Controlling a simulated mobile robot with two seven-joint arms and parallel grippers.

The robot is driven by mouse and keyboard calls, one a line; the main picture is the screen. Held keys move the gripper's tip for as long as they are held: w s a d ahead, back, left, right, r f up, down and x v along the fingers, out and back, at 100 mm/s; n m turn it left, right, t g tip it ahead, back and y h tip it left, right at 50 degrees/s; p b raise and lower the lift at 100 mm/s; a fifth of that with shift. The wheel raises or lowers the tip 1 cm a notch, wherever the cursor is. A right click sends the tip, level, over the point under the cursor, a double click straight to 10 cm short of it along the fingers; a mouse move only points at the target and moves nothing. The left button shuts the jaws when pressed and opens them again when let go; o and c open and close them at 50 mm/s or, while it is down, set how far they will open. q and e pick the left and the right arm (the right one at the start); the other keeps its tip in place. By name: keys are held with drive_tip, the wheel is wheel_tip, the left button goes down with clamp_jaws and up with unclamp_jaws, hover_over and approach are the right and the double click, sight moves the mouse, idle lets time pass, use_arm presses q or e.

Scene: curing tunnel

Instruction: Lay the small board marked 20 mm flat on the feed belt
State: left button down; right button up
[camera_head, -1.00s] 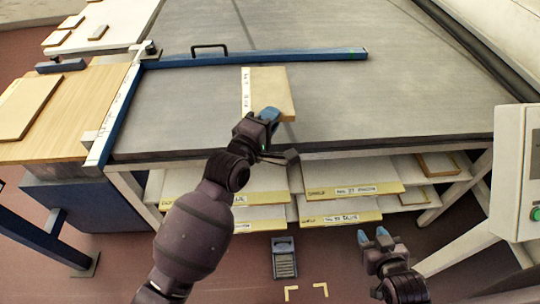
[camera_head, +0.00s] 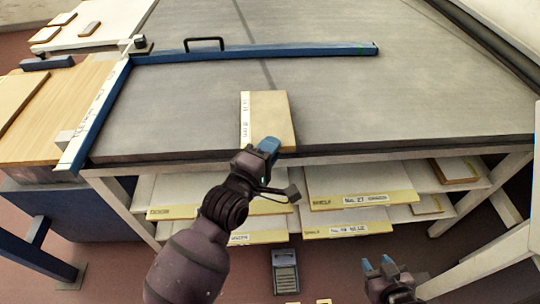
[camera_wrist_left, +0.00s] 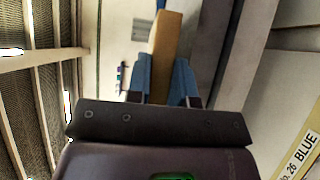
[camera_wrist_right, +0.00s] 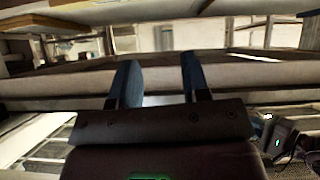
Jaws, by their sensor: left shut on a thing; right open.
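My left gripper (camera_head: 268,148) is shut on the near edge of a small pale wooden board (camera_head: 270,118). The board has a white label strip on its left edge; its print is too small to read surely. In the head view the board overlaps the front of the grey belt surface (camera_head: 180,125); I cannot tell if it touches. In the left wrist view the board (camera_wrist_left: 165,40) stands edge-on between the blue fingers (camera_wrist_left: 163,85). My right gripper (camera_head: 378,264) is open and empty, low in front of the shelves; its parted fingers show in the right wrist view (camera_wrist_right: 157,82).
A blue bar with a handle (camera_head: 260,53) crosses the grey surface behind the board. A wooden side table (camera_head: 50,110) stands at left. Shelves below hold labelled boards (camera_head: 360,188). The grey surface is clear around the board and to its right.

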use_arm(q)
wheel_tip(320, 180, down, 3)
drive_tip(key=shift+r+b, duration=0.15)
drive_tip(key=shift+b, duration=0.5)
drive_tip(key=c, duration=1)
unclamp_jaws()
drive_tip(key=v, duration=1.2)
drive_tip(key=shift+p, duration=0.4)
drive_tip(key=shift+r, duration=0.15)
